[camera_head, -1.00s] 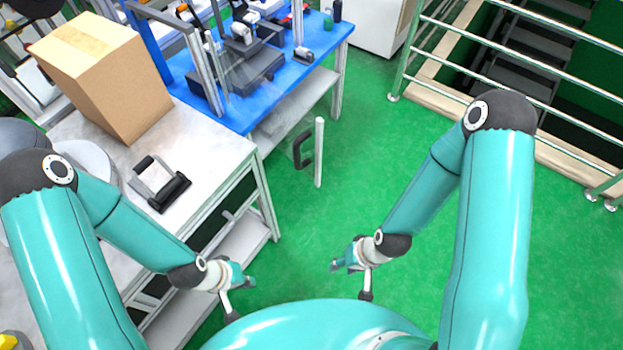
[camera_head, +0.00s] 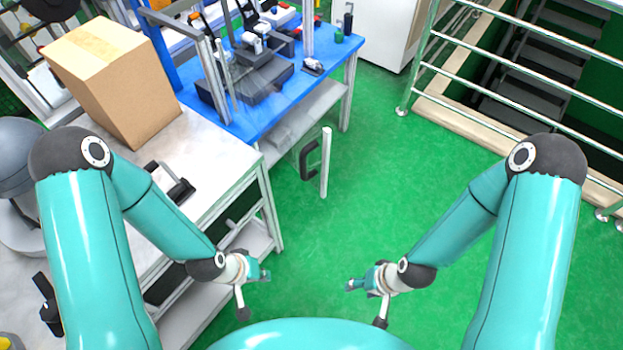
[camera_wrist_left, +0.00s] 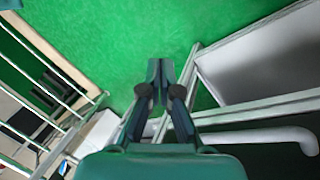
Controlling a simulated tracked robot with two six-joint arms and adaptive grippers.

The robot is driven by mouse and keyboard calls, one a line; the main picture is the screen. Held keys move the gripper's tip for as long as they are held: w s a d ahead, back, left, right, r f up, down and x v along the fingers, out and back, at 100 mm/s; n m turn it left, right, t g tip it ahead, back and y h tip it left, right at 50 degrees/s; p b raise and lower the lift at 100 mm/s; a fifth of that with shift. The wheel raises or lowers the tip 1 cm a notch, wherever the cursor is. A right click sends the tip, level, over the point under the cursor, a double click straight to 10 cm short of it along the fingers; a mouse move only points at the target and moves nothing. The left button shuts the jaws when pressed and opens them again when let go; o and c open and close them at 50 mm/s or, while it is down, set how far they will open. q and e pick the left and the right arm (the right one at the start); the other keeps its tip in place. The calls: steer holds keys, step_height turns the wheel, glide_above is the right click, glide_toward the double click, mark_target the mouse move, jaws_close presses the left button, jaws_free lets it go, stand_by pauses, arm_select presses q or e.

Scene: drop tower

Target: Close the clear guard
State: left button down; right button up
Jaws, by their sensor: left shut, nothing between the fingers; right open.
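The clear guard (camera_head: 326,165) stands swung out from the blue workbench over the green floor. Its see-through panel is hard to make out; its pale upright edge post and black handle (camera_head: 308,160) show. My left gripper (camera_head: 266,274) is shut and empty, below and left of the handle and apart from it. It also shows in the left wrist view (camera_wrist_left: 160,66), fingertips together over green floor. My right gripper (camera_head: 350,285) is open and empty, below the guard and apart from it. The guard is not clearly visible in the left wrist view.
The blue workbench (camera_head: 345,75) carries a dark fixture (camera_head: 250,85) with upright posts. A grey-topped table (camera_head: 210,160) with a cardboard box (camera_head: 115,80) stands at left, close to my left arm. A railing (camera_head: 520,65) guards stairs at right. Green floor (camera_head: 400,165) is clear between.

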arm_select(q)
steer(key=w+m+t+b, duration=0.1)
steer(key=w+t+b, duration=0.2)
steer(key=w+b, duration=0.3)
steer(key=m+t+h+b, duration=0.7)
steer(key=m+h+b, duration=0.35)
steer(key=b, duration=0.85)
glide_toward(322, 171)
steer(key=shift+y, duration=0.45)
steer(key=x, duration=0.2)
steer(key=b+x, duration=0.1)
steer(key=x, duration=0.2)
steer(key=b+x, duration=0.1)
steer(key=x, duration=0.1)
steer(key=shift+s+d+r, duration=0.1)
steer(key=shift+d+r, duration=0.2)
